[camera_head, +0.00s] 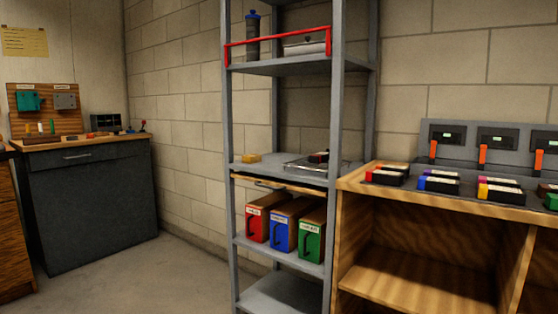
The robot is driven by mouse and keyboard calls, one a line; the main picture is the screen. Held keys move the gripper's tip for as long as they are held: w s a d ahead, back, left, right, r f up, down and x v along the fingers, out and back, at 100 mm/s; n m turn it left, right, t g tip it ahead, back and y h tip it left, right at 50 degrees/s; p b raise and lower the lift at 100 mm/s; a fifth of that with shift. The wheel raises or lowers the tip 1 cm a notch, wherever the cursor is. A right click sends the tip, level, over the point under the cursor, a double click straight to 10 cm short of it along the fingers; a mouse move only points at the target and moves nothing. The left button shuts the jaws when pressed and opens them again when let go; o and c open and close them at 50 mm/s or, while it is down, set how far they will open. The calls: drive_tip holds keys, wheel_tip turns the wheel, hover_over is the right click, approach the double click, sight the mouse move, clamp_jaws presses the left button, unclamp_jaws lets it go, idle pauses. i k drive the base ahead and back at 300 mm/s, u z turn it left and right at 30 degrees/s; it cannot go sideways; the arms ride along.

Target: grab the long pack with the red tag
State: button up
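Several dark packs with pale tops and coloured ends lie on the wooden bench at the right. The leftmost group includes a pack with a red end (382,177) and, behind it, one with an orange end (394,167). To their right are a pack with a blue end (438,185) and one with purple and yellow at its end (497,193). A green one (552,201) is cut off by the right edge. The packs are too small to tell which is long. My gripper is not in view.
Chargers with orange plugs (483,154) stand behind the packs on the bench (425,200). A grey metal shelf (337,120) stands left of the bench, holding red, blue and green boxes (283,232). A dark cabinet (90,205) stands far left. Open floor (175,275) lies between.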

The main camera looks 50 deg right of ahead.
sight(317, 158)
drive_tip(key=i, duration=2.6)
drive_tip(key=z, duration=4.45)
